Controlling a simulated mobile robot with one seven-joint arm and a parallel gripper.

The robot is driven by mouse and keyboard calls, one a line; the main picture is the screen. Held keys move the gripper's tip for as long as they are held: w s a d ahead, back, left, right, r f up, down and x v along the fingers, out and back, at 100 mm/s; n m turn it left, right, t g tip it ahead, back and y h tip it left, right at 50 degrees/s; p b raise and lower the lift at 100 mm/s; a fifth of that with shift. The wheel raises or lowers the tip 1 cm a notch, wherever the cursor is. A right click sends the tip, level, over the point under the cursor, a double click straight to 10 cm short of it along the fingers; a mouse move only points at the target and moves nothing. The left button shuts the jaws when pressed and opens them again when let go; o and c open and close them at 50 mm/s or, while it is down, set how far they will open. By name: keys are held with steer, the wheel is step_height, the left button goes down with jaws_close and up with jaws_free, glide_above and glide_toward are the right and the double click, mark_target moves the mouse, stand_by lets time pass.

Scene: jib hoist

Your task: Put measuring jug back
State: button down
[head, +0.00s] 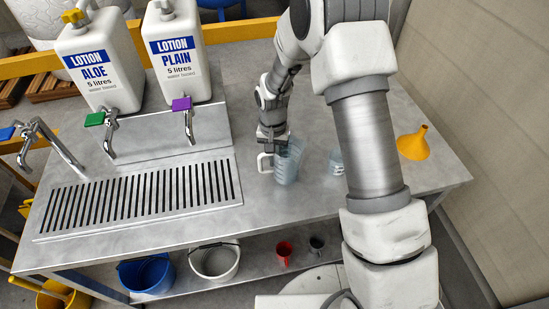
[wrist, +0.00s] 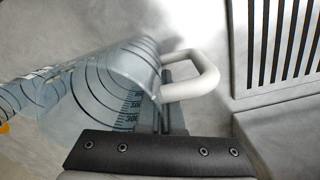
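The measuring jug (head: 289,162) is clear blue with dark level marks and a white handle (head: 264,163). It is at the bench top, right of the drip grate, with its handle toward the left. In the wrist view the jug (wrist: 105,90) lies across the left and middle, its handle (wrist: 200,80) to the right. My gripper (head: 273,137) is right at the jug, its fingers beside the wall where the handle joins. The fingertips are mostly hidden, so I cannot tell whether they are closed on it.
Another clear vessel (head: 337,162) stands just right, partly behind my arm. A yellow funnel (head: 413,144) is farther right. The slotted drip grate (head: 140,200) and taps below two lotion canisters (head: 180,55) are left. Buckets and a red cup (head: 284,252) are below the bench.

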steer(key=shift+f+b, duration=0.4)
steer(key=shift+f, duration=0.1)
steer(key=c, duration=1)
jaws_free()
steer(key=shift+r, duration=0.1)
step_height(320, 180, up, 17)
steer(key=s+d+r+t, duration=0.1)
steer(key=s+d+r, duration=0.25)
steer(key=r, duration=0.45)
steer(key=s+d+r+n+t, duration=0.1)
steer(key=s+d+r, duration=0.3)
steer(key=s, duration=0.5)
steer(key=s+d+r+n+t, duration=0.1)
steer(key=s+d+r+t, duration=0.2)
steer(key=s, duration=0.7)
steer(key=shift+d+r+t+p, duration=0.3)
steer(key=shift+d+r+t, duration=0.15)
steer(key=shift+d, duration=0.7)
